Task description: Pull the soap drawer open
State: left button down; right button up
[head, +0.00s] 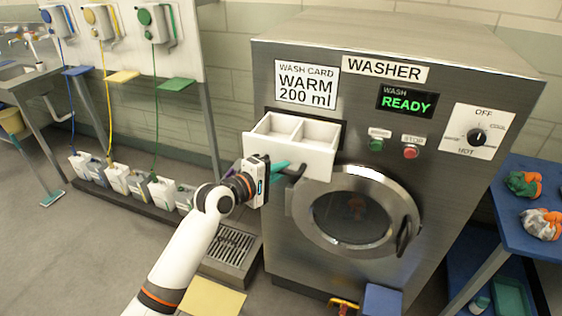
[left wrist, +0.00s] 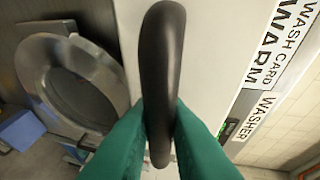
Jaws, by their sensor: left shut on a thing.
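The soap drawer (head: 316,145) is a white box with two open compartments, sticking out from the washer's front below the wash card. Its black handle (head: 292,172) is on the drawer's front face; it also fills the middle of the left wrist view (left wrist: 161,75). My left gripper (head: 283,168) has teal fingers and is shut on the handle, with one finger on each side of it in the left wrist view (left wrist: 160,130). The compartments look empty. My right gripper is not in view.
The steel washer (head: 400,65) has a round door (head: 352,215) just below the drawer, a READY display and a dial. A blue table (head: 540,185) with cloth bundles stands at right. Dispensers hang at upper left above several jugs (head: 117,178). A floor drain (head: 232,247) lies in front.

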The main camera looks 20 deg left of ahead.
pick_arm(q)
jog(key=shift+w, duration=0.15)
jog(key=c, duration=1.4)
grip_release()
jog(key=shift+s+a, duration=0.2)
jog(key=shift+s, duration=0.25)
jog(key=b+v, duration=0.1)
jog(key=v, duration=1)
jog(key=shift+b, duration=0.4)
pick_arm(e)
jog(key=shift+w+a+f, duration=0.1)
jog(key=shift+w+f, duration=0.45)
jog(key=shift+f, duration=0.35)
pick_arm(q)
jog(key=shift+r, duration=0.15)
